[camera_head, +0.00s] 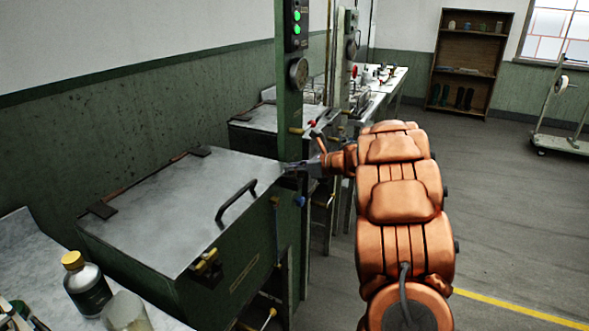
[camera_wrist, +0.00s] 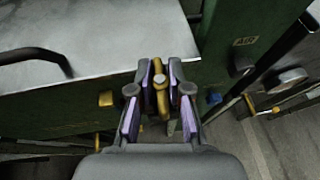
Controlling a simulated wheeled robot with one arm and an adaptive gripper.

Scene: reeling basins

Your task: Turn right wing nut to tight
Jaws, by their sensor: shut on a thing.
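My gripper (camera_wrist: 159,72) is shut on the brass right wing nut (camera_wrist: 161,90) at the front right corner of the basin. The nut stands between the purple-lined finger pads in the wrist view. In the head view my gripper (camera_head: 303,168) reaches this corner beside the green post, and its fingers hide most of the nut. The grey lid (camera_head: 185,200) lies flat and closed on the green basin. The brass left wing nut (camera_head: 207,263) sits on the basin's front at the near corner. How tight the right nut is cannot be seen.
A black lid handle (camera_head: 236,202) stands left of my gripper. A green post (camera_head: 289,110) rises close behind it. A blue knob (camera_wrist: 213,97) sits just right of the fingers. A bottle (camera_head: 86,284) and a glass jar (camera_head: 126,312) stand at lower left.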

